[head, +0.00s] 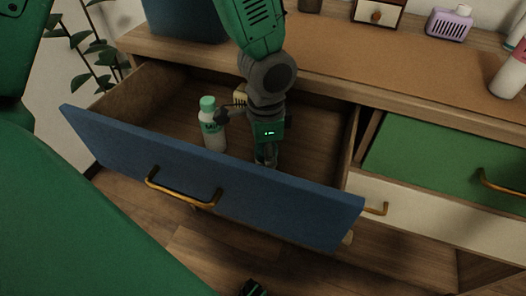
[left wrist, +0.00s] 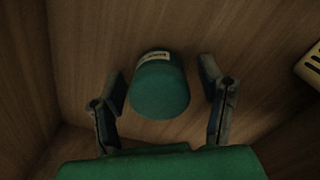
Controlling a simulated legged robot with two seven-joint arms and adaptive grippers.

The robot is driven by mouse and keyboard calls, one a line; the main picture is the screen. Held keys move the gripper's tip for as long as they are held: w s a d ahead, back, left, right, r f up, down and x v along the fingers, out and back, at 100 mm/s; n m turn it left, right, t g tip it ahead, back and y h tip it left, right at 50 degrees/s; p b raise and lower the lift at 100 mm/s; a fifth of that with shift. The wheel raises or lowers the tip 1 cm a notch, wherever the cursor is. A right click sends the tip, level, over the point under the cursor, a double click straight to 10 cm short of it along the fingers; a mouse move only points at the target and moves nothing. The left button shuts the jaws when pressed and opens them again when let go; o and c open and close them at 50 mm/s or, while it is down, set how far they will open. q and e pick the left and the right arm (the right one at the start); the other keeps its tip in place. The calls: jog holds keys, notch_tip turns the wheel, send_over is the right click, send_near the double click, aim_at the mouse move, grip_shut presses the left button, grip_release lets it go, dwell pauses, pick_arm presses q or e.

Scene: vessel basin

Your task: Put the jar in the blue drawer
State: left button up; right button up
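The blue drawer (head: 250,205) is pulled open in the head view. My left gripper (head: 266,158) reaches down inside it. In the left wrist view my left gripper (left wrist: 162,88) is open, one finger on each side of a green jar (left wrist: 160,88) with a small pale label. Gaps show between the jar and both fingers. The jar is over or on the wooden drawer floor; whether it touches the floor I cannot tell. In the head view my gripper mostly hides it. Only a dark part of what seems my right gripper (head: 254,288) shows at the bottom edge, fingers out of view.
A white bottle with a green cap (head: 211,125) stands in the drawer, left of my gripper. A cream slotted object (left wrist: 311,68) lies in the drawer too. A green panel (head: 430,165) and the wooden top (head: 400,60) are at the right. A purple container (head: 450,22) stands on top.

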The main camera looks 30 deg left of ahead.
pick_arm(q)
jog(key=shift+d+r, duration=0.3)
jog(key=shift+d, duration=0.35)
jog(key=r+p, duration=0.1)
jog(key=r, duration=0.2)
jog(key=r+p, duration=0.2)
jog(key=r, duration=0.2)
jog(key=r+p, duration=0.1)
jog(key=r, duration=0.3)
jog(key=shift+a+p, duration=0.3)
jog(key=shift+a, duration=0.1)
jog(key=shift+d+r, duration=0.35)
jog(key=shift+d, duration=0.05)
pick_arm(e)
jog(key=r, duration=0.2)
jog(key=d+r, duration=0.1)
jog(key=r, duration=0.1)
jog(key=shift+d+r, duration=0.1)
